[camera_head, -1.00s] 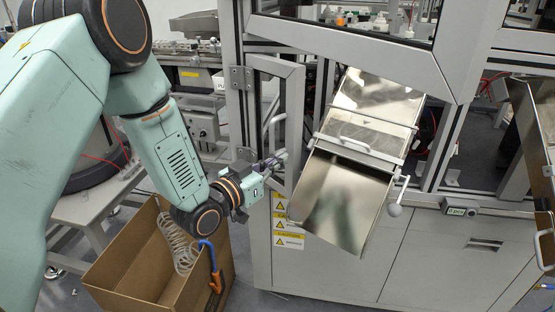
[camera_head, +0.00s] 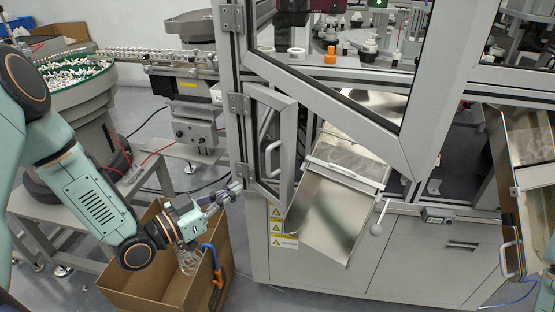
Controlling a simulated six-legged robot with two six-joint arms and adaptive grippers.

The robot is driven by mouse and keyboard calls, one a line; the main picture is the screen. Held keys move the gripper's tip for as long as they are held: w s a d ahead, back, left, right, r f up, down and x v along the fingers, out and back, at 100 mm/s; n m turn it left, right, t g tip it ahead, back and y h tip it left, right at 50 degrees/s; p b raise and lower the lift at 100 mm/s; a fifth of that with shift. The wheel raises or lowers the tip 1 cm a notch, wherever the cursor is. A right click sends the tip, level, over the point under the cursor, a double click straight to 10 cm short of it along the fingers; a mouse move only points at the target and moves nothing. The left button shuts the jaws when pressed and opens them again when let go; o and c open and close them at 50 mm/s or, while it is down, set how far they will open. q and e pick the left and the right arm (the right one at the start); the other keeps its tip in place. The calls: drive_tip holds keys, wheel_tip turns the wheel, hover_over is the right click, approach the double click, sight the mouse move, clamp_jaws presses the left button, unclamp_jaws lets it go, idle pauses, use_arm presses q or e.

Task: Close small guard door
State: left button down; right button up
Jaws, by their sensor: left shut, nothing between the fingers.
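The small guard door (camera_head: 287,150) is a grey-framed panel hinged on the left post of the machine, with a curved grey handle (camera_head: 269,158). It stands at an angle to the machine front, with an opening to its right. My left gripper (camera_head: 238,187) is shut and empty, left of the door's lower part and just in front of the post. It appears apart from the handle. My right gripper is out of view; only a bit of my right arm shows at the lower right edge.
A shiny metal chute (camera_head: 326,212) slopes out of the opening right of the door. A larger framed guard panel (camera_head: 345,105) juts out above it. A cardboard box (camera_head: 150,292) stands on the floor below my left arm. A parts feeder bowl (camera_head: 75,85) is at the left.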

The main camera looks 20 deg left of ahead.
use_arm(q)
drive_tip(key=b, duration=0.2)
approach(293, 160)
drive_tip(key=x, duration=0.5)
drive_tip(key=shift+w+a+r, duration=0.1)
drive_tip(key=shift+w, duration=0.1)
idle(0.4)
drive_tip(key=shift+w+d+n+t+y+b, duration=0.3)
drive_tip(key=shift+w+d+n+y+b, duration=0.2)
drive_tip(key=shift+w+d+y, duration=0.15)
drive_tip(key=w+n+y, duration=0.1)
drive_tip(key=w+d+n+t+y+b, duration=0.1)
drive_tip(key=w+y, duration=0.1)
drive_tip(key=shift+w+d+y+b, duration=0.1)
drive_tip(key=shift+d+y+b, duration=0.1)
drive_tip(key=shift+y+b, duration=0.1)
drive_tip(key=shift+b+x, duration=0.9)
drive_tip(key=shift+x, duration=1.25)
drive_tip(key=shift+a, duration=0.1)
